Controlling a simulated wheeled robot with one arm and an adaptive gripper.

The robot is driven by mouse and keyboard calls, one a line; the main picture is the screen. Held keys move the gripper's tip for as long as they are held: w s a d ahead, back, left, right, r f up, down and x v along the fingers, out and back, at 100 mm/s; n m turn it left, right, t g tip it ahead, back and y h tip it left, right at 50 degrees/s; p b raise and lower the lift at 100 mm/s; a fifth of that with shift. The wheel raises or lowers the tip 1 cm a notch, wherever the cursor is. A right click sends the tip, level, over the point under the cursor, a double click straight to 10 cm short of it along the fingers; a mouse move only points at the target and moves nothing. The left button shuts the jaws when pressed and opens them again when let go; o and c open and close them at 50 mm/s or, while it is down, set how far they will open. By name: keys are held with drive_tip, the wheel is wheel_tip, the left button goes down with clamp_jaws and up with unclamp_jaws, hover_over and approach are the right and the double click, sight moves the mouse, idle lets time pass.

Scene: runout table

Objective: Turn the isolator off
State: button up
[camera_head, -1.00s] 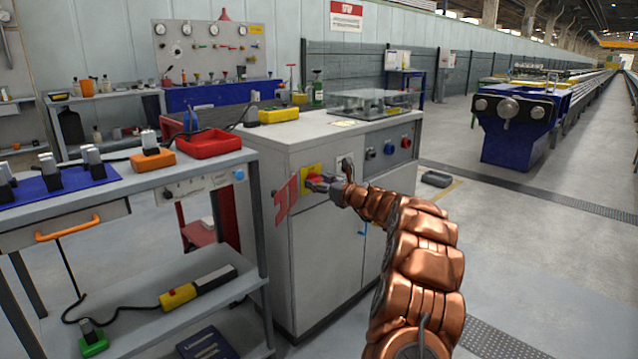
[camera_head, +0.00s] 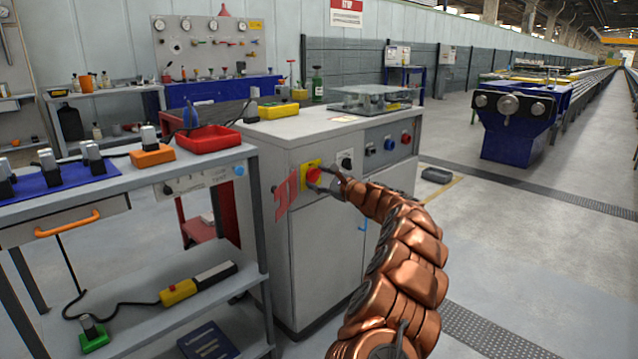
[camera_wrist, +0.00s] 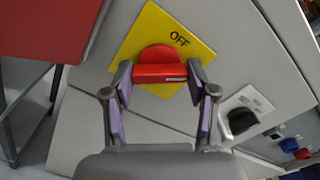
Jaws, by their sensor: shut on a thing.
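The isolator is a red rotary handle (camera_head: 314,175) on a yellow plate (camera_head: 304,167), on the front of a grey cabinet. In the wrist view the red handle (camera_wrist: 160,71) lies as a crosswise bar. The word OFF shows on the yellow plate (camera_wrist: 150,22) above and right of it. My gripper (camera_wrist: 160,75) is shut on the handle, with one finger at each end of the bar. In the head view my gripper (camera_head: 319,180) reaches the handle from the right.
A black knob (camera_head: 346,160) sits close right of the isolator, with blue and red knobs (camera_head: 389,144) further right. A red panel (camera_head: 285,196) is at the cabinet's left edge. A workbench (camera_head: 120,180) with a red tray (camera_head: 208,139) stands left. Floor to the right is mostly clear.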

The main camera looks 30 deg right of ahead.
drive_tip(key=shift+f+n+b, duration=0.15)
drive_tip(key=shift+n+b, duration=3.8)
drive_tip(key=shift+n, duration=1.05)
drive_tip(key=o, duration=1.1)
drive_tip(key=shift+o, duration=0.2)
